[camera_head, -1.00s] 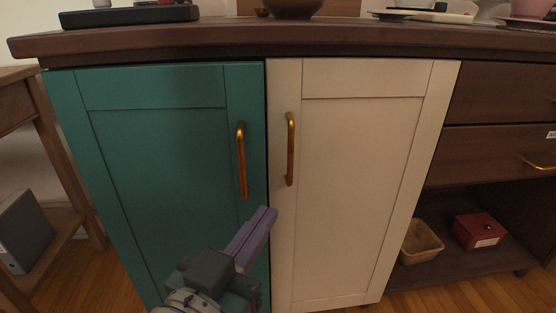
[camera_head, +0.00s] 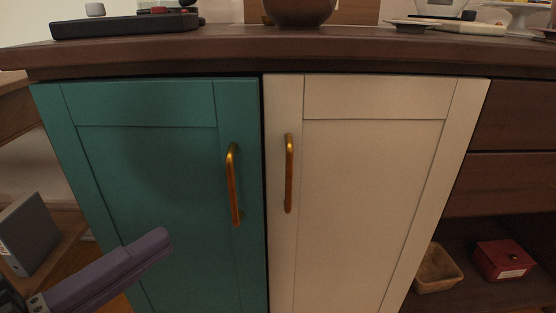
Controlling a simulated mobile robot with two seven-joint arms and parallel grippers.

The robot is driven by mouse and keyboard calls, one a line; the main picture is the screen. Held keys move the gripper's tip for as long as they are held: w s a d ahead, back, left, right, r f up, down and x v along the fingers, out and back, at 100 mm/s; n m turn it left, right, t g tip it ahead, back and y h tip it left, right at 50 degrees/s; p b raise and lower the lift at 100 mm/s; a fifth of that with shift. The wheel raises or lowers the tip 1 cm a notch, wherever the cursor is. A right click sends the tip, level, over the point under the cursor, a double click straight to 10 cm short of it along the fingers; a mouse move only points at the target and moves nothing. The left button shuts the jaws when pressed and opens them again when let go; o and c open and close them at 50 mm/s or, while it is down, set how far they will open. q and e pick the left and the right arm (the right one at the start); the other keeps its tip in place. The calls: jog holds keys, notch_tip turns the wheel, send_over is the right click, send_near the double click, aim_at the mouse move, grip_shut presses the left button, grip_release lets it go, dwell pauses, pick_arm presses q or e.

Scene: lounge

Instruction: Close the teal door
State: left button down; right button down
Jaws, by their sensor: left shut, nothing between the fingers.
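The teal door (camera_head: 150,180) is on the left of the cabinet front and looks flush with the cream door (camera_head: 365,200) beside it. A narrow dark gap runs between the two doors. The teal door has a vertical brass handle (camera_head: 234,185) near its right edge. The cream door has a matching brass handle (camera_head: 289,173). My left gripper (camera_head: 163,241) has purple fingers that are shut and empty. It is in front of the lower left part of the teal door, below and left of its handle; contact cannot be told. My right gripper is not in view.
The dark wooden countertop (camera_head: 230,52) overhangs the doors and carries a bowl (camera_head: 299,12) and a black tray-like item (camera_head: 125,25). Right of the doors are drawers and an open shelf with a basket (camera_head: 437,268) and red box (camera_head: 503,260). A grey binder (camera_head: 40,235) stands at left.

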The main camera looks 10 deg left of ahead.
pick_arm(q)
jog(key=w+d+b, duration=0.1)
jog(key=w, duration=1)
jog(key=shift+w+d+b, duration=0.15)
jog(key=shift+d+b, duration=0.2)
jog(key=shift+b, duration=0.05)
